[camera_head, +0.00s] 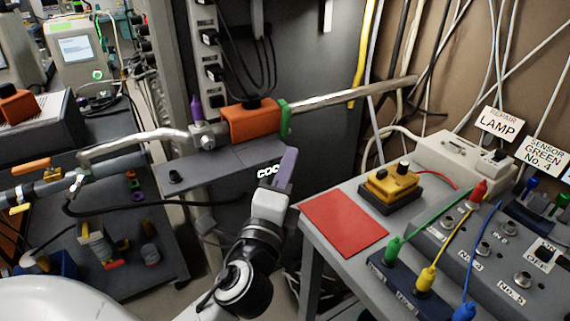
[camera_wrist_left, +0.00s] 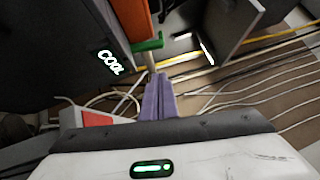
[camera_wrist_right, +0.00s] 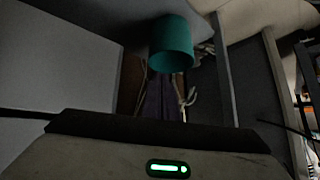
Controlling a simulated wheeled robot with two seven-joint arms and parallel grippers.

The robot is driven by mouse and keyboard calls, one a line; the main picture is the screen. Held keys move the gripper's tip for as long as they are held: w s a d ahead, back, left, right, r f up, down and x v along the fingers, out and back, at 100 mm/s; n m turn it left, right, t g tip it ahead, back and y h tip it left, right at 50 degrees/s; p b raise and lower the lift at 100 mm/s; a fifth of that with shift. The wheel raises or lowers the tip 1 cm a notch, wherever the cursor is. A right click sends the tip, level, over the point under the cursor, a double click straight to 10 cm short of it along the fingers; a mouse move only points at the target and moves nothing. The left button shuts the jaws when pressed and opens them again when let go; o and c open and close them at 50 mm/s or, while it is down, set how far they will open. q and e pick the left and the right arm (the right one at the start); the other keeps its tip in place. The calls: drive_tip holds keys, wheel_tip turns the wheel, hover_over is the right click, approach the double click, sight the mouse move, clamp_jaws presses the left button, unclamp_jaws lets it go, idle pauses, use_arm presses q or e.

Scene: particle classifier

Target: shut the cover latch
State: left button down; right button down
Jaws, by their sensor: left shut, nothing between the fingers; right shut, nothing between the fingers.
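An orange cover (camera_head: 252,122) sits around a metal pipe above a dark grey box marked "COOL" (camera_head: 230,160). A green upright piece (camera_head: 284,118), which looks like the latch, is at the cover's right end. My left gripper (camera_head: 288,163), with purple fingers, is shut and empty, below and apart from the green piece. The left wrist view shows its fingers (camera_wrist_left: 158,95) just below the green piece (camera_wrist_left: 148,45) and orange cover (camera_wrist_left: 137,18). My right gripper (camera_wrist_right: 160,98) is shut and empty in dim light, near a teal cylinder (camera_wrist_right: 172,45); it is outside the head view.
A grey table at right holds a red mat (camera_head: 344,226), a yellow device (camera_head: 392,184) and a panel with coloured plugs (camera_head: 428,278). A purple piece (camera_head: 196,108) stands by the pipe's left part. Cables hang behind. A cluttered dark bench is at left.

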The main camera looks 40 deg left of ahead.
sight(286, 116)
use_arm(q)
drive_tip(key=w+a, duration=0.1)
drive_tip(key=w, duration=0.1)
drive_tip(key=w+a+r, duration=0.1)
drive_tip(key=w+a, duration=0.1)
drive_tip(key=w+a+p, duration=0.1)
drive_tip(key=w+a, duration=0.1)
drive_tip(key=w, duration=0.1)
drive_tip(key=shift+a+r, duration=0.1)
drive_tip(key=shift+r, duration=0.3)
drive_tip(key=shift+w+a, duration=0.25)
drive_tip(key=shift+a, duration=0.15)
use_arm(e)
drive_tip(key=shift+w+d+r, duration=0.1)
drive_tip(key=shift+w+r, duration=0.15)
drive_tip(key=shift+r, duration=0.2)
